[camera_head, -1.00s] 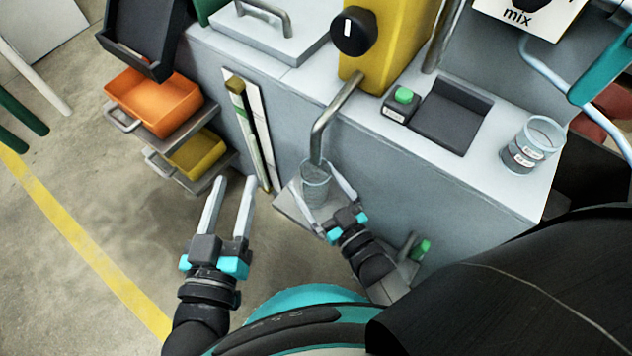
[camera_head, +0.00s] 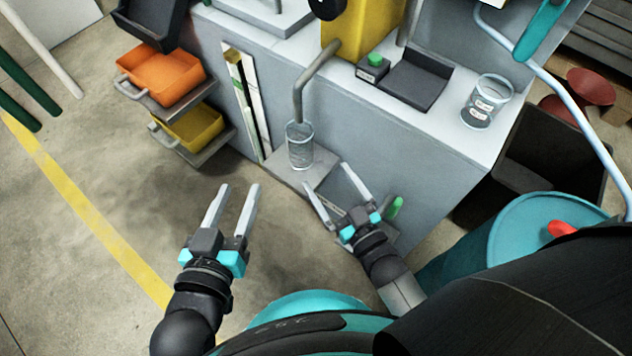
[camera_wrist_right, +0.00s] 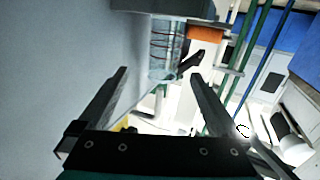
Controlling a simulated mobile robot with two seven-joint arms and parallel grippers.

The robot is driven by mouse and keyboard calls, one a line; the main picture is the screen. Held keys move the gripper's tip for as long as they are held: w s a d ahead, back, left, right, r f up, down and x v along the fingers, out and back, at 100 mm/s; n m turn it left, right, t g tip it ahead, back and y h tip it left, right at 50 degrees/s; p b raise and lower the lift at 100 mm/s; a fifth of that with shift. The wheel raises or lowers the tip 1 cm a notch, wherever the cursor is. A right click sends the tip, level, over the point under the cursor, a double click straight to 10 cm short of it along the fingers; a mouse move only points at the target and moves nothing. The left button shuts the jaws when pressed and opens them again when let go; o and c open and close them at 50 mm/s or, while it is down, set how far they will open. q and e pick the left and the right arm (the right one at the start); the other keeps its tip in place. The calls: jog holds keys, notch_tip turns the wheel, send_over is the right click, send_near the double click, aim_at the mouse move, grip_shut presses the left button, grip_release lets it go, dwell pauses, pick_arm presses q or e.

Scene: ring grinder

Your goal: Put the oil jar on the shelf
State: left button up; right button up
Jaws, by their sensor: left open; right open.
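A clear glass jar (camera_head: 300,148) stands upright on a small grey shelf (camera_head: 283,171) on the machine's front, under the bent metal spout. My right gripper (camera_head: 326,176) is open and empty, just to the right of and nearer than this jar, apart from it. In the right wrist view the jar (camera_wrist_right: 166,45) shows beyond the open fingers (camera_wrist_right: 159,74). I cannot read which jar holds oil. My left gripper (camera_head: 237,187) is open and empty over the floor.
The spout (camera_head: 312,80) comes down from the yellow machine (camera_head: 368,35) right above the jar. Orange (camera_head: 160,77) and yellow (camera_head: 193,130) bins are on the left. A green-topped button box (camera_head: 373,67) and dark tray (camera_head: 416,80) sit on the counter.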

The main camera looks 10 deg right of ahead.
jog(key=s+a+r+g+y, duration=0.1)
jog(key=s+a+r+g, duration=0.2)
jog(key=r, duration=0.9)
jog(key=s+a, duration=0.2)
jog(key=a, duration=0.1)
jog(key=shift+s+a+m, duration=0.15)
jog(key=shift+m, duration=0.15)
